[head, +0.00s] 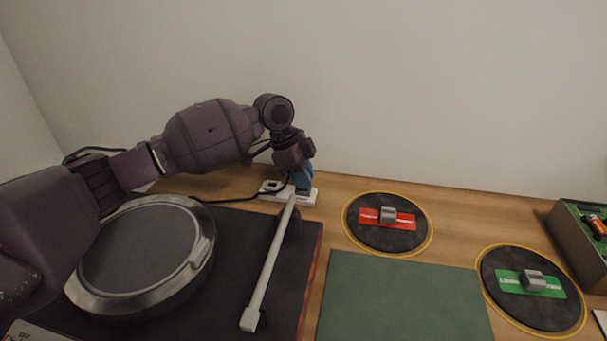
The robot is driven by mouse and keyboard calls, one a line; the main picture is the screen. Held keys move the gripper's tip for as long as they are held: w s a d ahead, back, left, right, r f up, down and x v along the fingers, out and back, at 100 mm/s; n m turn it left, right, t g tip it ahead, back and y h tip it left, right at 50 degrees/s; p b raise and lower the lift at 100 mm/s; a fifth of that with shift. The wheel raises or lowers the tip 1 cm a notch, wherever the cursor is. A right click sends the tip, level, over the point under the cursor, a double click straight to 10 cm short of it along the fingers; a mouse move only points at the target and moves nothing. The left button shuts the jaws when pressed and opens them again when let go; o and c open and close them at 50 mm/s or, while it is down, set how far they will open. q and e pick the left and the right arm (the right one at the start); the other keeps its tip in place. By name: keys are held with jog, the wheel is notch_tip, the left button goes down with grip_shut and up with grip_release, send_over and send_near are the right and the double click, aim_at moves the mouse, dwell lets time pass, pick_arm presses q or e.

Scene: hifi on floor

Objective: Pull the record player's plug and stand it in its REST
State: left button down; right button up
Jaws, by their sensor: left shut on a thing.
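The record player (255,245) fills the lower left, with a silver-rimmed round platter (140,255) and a pale tonearm (268,265). A white socket strip (272,188) lies behind it near the wall. My left gripper (303,172) reaches over the right end of the strip, pointing down. Two dark round pads with yellow rims bear grey blocks, one on a red label (402,219), one on a green label (510,281). My right gripper is out of view.
A green mat (400,300) lies at the front middle. A grey-green box (570,235) with a red item inside stands at the right edge. A black cable (235,199) runs along the wooden top behind the player. A plain wall closes the back.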

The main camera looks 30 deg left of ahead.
pick_arm(q)
jog(key=shift+f, duration=0.25)
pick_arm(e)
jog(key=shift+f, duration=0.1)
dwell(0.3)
pick_arm(q)
jog(key=c, duration=0.9)
grip_release()
jog(key=shift+c, duration=0.2)
jog(key=d+p+v, duration=0.1)
jog(key=p+v, duration=0.3)
jog(key=v, duration=1.1)
jog(key=shift+w+d+r+p, duration=0.2)
jog(key=shift+d+r+p, duration=0.15)
jog(key=shift+r, duration=0.25)
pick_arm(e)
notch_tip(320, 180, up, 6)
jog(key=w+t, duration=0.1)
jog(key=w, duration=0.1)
